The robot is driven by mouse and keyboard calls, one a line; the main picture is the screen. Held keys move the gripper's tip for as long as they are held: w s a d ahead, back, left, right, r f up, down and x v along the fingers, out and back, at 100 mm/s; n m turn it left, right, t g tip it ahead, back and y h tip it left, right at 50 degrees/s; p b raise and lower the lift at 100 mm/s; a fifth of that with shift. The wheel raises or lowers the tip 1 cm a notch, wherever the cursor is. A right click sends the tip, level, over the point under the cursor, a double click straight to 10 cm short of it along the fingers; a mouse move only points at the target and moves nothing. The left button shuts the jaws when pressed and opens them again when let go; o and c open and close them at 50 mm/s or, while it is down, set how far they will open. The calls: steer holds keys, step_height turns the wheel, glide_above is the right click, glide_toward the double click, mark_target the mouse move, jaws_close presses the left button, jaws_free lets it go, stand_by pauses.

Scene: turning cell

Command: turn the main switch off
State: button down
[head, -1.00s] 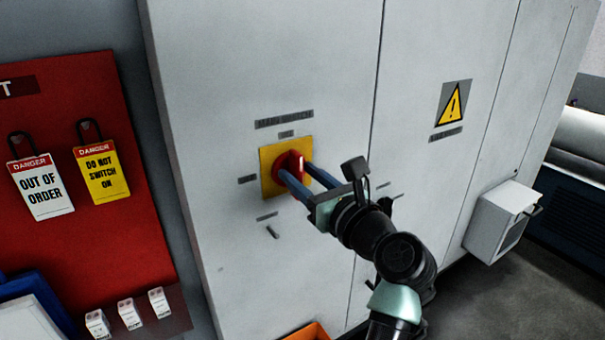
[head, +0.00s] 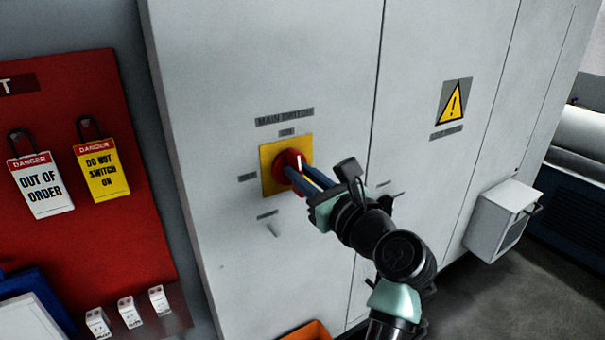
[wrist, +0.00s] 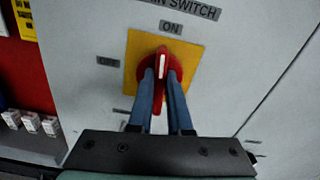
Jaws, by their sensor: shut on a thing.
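The main switch is a red rotary knob (head: 287,162) on a yellow square plate (head: 270,184), mounted on the grey cabinet door under a "MAIN SWITCH" label. My gripper (head: 299,179) is shut on the knob's handle, one blue finger on each side. In the wrist view the red knob (wrist: 160,62) stands with its white mark upright, toward the "ON" label (wrist: 171,27). The "OFF" label (wrist: 108,62) is to the left of the yellow plate.
A red board (head: 110,230) at the left holds an "OUT OF ORDER" tag (head: 40,186) and a yellow "DO NOT SWITCH ON" tag (head: 102,172). A grey box (head: 500,220) juts from the cabinet at right. An orange container (head: 308,332) is at the bottom.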

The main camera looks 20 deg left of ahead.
steer(key=shift+s+a+f+n+b, duration=0.15)
steer(key=shift+n+b, duration=1.25)
steer(key=shift+n, duration=1.3)
steer(key=shift+s+f+n+b, duration=0.15)
steer(key=shift+n+b, duration=1.2)
steer(key=shift+n, duration=1.35)
steer(key=shift+a+f+n+b, duration=0.1)
steer(key=shift+f+n+b, duration=0.1)
steer(key=shift+n+b, duration=1.85)
steer(key=shift+n+p, duration=0.6)
steer(key=shift+n, duration=0.25)
steer(key=c, duration=0.8)
jaws_free()
steer(key=shift+c, duration=0.2)
steer(key=shift+d, duration=0.1)
